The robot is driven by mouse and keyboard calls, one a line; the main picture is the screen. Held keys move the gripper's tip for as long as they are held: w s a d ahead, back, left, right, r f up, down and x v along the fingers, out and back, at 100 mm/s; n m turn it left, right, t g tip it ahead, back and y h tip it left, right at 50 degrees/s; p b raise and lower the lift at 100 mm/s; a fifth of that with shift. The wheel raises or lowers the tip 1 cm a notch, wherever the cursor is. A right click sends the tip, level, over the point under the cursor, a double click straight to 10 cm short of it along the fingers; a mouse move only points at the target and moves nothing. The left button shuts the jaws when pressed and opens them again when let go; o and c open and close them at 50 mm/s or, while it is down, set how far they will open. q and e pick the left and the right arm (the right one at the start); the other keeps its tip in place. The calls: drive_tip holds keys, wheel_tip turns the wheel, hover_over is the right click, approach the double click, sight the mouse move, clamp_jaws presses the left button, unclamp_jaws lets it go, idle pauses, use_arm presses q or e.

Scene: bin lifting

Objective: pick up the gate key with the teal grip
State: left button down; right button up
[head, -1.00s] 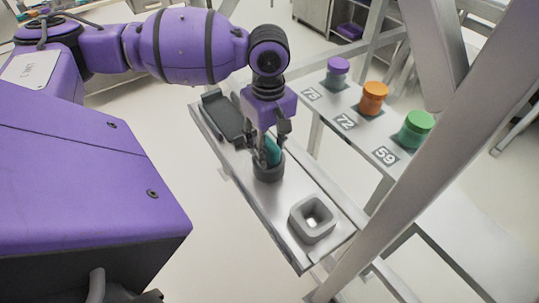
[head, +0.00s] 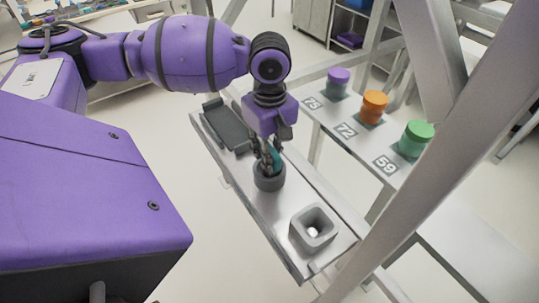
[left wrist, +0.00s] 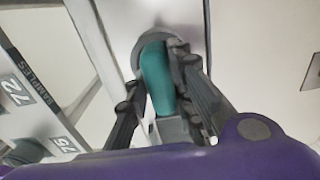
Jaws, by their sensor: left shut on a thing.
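The gate key's teal grip (head: 277,158) stands up from a round dark grey holder (head: 269,181) on the narrow metal shelf. My left gripper (head: 268,158) points down over the holder, with its fingers closed on the grip's sides. In the left wrist view, the teal grip (left wrist: 157,80) lies between the two dark fingers (left wrist: 163,95), and the holder's rim (left wrist: 158,38) shows behind it. The key's lower part is hidden in the holder. My right gripper is not in view.
A square grey socket (head: 313,228) stands on the shelf's near end, and a dark grey tray (head: 228,125) lies at its far end. Purple (head: 338,82), orange (head: 373,107) and green (head: 416,138) lidded jars stand on a second shelf. A slanted metal post (head: 440,150) rises at right.

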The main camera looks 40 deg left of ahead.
use_arm(q)
wheel_tip(320, 180, up, 2)
drive_tip(key=shift+w+r, duration=0.1)
drive_tip(key=shift+r, duration=0.1)
drive_tip(key=s+d+r+p, duration=0.3)
drive_tip(key=s+d+r, duration=0.3)
drive_tip(key=s+r, duration=0.4)
drive_tip(key=s, duration=0.2)
drive_tip(key=shift+s, duration=0.4)
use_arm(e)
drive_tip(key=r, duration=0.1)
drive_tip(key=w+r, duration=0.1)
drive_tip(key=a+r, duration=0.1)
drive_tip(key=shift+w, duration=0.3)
use_arm(q)
wheel_tip(320, 180, up, 6)
drive_tip(key=shift+p, duration=0.35)
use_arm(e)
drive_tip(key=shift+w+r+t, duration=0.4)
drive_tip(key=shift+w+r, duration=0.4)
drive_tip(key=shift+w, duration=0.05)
